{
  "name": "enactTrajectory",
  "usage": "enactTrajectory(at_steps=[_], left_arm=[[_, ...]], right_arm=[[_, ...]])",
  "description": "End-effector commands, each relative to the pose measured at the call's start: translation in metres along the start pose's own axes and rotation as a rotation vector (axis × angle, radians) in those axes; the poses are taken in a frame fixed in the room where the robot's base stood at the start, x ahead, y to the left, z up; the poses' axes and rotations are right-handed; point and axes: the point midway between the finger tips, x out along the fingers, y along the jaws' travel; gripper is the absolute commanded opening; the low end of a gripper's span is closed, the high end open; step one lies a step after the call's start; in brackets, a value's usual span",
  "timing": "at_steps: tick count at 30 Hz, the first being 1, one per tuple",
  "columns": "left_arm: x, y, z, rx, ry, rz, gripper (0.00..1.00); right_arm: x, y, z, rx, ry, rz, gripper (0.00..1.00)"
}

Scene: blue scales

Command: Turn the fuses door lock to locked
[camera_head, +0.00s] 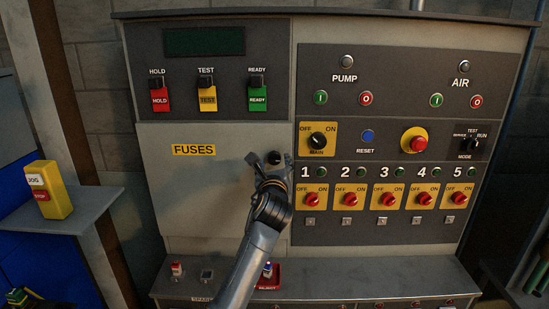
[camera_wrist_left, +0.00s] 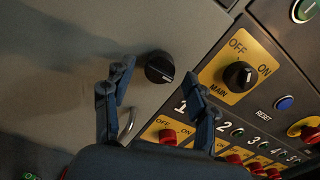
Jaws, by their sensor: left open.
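The fuses door (camera_head: 190,195) is a pale grey panel with a yellow FUSES label (camera_head: 193,149), and it looks closed. Its lock is a round black knob (camera_head: 275,157) near the door's right edge; the knob (camera_wrist_left: 159,67) also shows in the left wrist view, with a light mark line on its face. My left gripper (camera_head: 264,160) is open in front of the lock. In the left wrist view its fingers (camera_wrist_left: 158,78) appear on either side of the knob; I cannot tell whether they touch it. A curved metal handle (camera_wrist_left: 127,125) shows below the knob.
Right of the door are the MAIN switch (camera_head: 317,141), the blue RESET button (camera_head: 368,136) and a row of red switches (camera_head: 388,199). A ledge (camera_head: 380,285) runs below. A yellow box (camera_head: 50,190) stands on a shelf at left.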

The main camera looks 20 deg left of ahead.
Motion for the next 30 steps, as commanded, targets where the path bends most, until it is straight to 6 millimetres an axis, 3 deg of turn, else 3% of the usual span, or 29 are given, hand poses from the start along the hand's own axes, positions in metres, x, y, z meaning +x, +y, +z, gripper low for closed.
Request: enactTrajectory(at_steps=[6, 17, 25, 30], left_arm=[[0.020, 0.000, 0.001, 0.001, -0.001, 0.001, 0.57], [0.023, 0.000, 0.000, 0.000, 0.000, 0.000, 0.57], [0.023, 0.000, 0.000, 0.000, 0.000, 0.000, 0.04], [0.023, 0.000, 0.000, -0.003, 0.000, 0.000, 0.03]], right_arm=[[-0.004, 0.003, 0.000, -0.001, 0.000, 0.004, 0.00], [-0.004, 0.008, 0.001, -0.001, -0.002, 0.009, 0.00], [-0.004, 0.008, 0.001, -0.001, -0.003, 0.009, 0.00], [-0.004, 0.007, 0.001, 0.000, -0.003, 0.009, 0.00]])
